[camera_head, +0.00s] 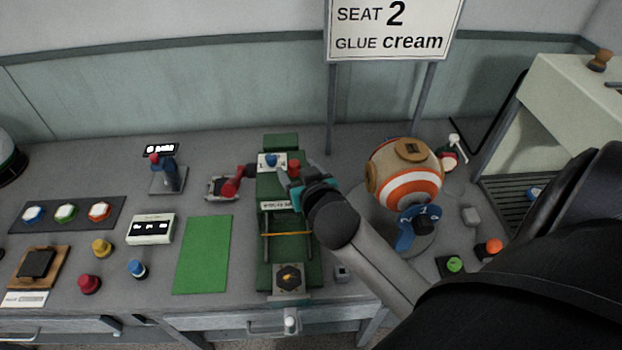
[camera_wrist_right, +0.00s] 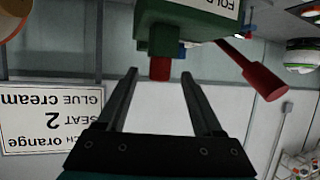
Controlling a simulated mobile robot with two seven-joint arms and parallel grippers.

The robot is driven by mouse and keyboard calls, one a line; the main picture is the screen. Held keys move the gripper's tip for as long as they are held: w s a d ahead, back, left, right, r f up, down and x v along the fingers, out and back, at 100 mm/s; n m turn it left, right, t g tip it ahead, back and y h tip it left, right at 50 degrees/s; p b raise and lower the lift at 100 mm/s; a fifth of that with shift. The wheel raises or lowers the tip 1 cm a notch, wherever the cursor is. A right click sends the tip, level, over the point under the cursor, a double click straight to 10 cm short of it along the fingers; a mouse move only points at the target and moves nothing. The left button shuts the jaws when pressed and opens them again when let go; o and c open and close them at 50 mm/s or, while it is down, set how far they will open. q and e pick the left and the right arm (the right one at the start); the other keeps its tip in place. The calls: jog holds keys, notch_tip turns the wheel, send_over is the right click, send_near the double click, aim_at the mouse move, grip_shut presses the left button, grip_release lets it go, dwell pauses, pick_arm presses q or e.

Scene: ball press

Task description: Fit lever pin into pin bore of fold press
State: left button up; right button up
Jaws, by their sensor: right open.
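The green fold press (camera_head: 282,142) stands on the bench in the head view; its green body also shows at the top of the right wrist view (camera_wrist_right: 185,22). A red lever (camera_head: 231,187) sticks out to its left and also shows in the wrist view (camera_wrist_right: 262,82). A short red cylinder (camera_head: 294,167), perhaps the lever pin, is beside a blue knob (camera_head: 271,159) on the press. My right gripper (camera_wrist_right: 159,77) is open, with the red cylinder (camera_wrist_right: 160,69) in line between its fingertips; contact cannot be told. The pin bore is not clearly visible. My left gripper is not in view.
A striped ball (camera_head: 408,190) sits right of the press, close to my right arm. A green mat (camera_head: 203,254) lies to the left. A sign (camera_head: 393,30) stands behind. A button panel (camera_head: 66,213) and several coloured knobs occupy the left bench.

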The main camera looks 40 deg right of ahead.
jog(key=v, duration=0.9)
jog(key=shift+s, duration=0.15)
